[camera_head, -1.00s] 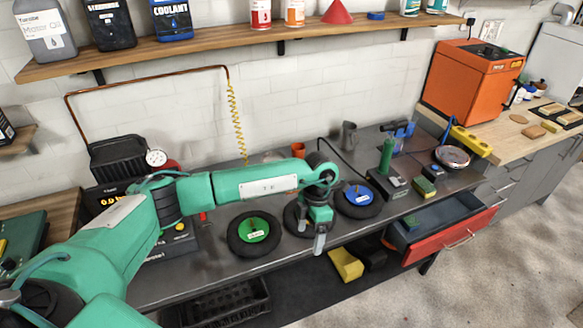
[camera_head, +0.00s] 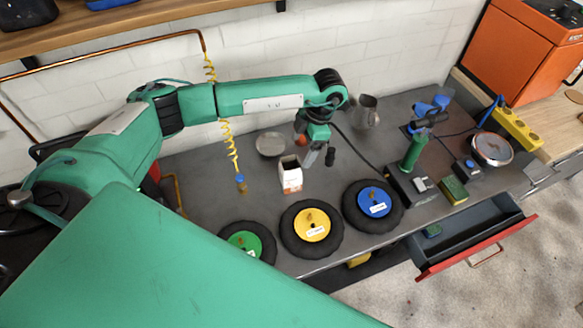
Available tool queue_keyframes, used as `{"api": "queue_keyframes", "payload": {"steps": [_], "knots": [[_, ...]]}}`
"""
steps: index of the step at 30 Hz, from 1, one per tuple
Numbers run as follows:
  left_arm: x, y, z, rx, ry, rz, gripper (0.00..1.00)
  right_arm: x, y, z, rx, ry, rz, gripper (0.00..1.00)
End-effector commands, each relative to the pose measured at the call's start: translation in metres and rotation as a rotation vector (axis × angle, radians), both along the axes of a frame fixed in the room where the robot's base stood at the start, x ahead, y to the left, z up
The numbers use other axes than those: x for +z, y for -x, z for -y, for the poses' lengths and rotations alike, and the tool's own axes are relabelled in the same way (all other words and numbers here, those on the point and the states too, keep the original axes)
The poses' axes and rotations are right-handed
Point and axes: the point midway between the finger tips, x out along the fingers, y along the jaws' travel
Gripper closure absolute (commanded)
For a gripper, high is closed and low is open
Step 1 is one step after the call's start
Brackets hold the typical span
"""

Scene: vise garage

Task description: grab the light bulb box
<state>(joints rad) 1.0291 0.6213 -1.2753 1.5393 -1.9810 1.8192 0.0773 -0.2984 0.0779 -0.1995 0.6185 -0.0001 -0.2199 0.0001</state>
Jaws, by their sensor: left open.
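A small white box with orange-red print, which looks like the light bulb box (camera_head: 290,175), stands upright on the grey workbench (camera_head: 225,205). It is behind the yellow-centred wheel, and its top looks dark, as if open. My left gripper (camera_head: 320,159) points down just right of and slightly behind the box in the picture. Its two fingers are apart with nothing between them. It looks clear of the box, but its height over the bench is hard to judge. My right gripper is out of view.
Wheels with green (camera_head: 245,242), yellow (camera_head: 312,225) and blue (camera_head: 374,202) centres line the front edge. A round dish (camera_head: 270,144) lies behind the box, and a yellow coiled hose (camera_head: 229,145) hangs left. A metal jug (camera_head: 366,111) stands behind. A red-fronted drawer (camera_head: 475,245) is open at right.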

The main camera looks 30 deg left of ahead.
Motion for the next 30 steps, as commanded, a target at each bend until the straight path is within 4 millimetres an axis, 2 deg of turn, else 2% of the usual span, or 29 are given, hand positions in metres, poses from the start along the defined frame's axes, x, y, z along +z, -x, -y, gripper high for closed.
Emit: {"api": "queue_keyframes", "payload": {"steps": [4,9,14,18,24,30], "knots": [[-0.026,0.008,-0.007,0.001,0.0,-0.006,0.18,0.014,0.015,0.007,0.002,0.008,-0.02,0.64],[-0.054,0.014,-0.012,0.001,0.001,-0.005,0.18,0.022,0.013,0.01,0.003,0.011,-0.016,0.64],[-0.064,0.015,-0.015,-0.001,0.0,-0.002,0.18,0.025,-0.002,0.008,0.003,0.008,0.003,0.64],[-0.071,0.019,-0.018,0.0,0.0,-0.004,0.18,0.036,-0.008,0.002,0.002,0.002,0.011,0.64],[-0.094,0.027,-0.026,0.001,0.0,-0.006,0.18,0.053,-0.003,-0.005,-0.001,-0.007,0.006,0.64],[-0.112,0.029,-0.029,0.0,0.002,-0.002,0.18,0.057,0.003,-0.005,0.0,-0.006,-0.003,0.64]]}}
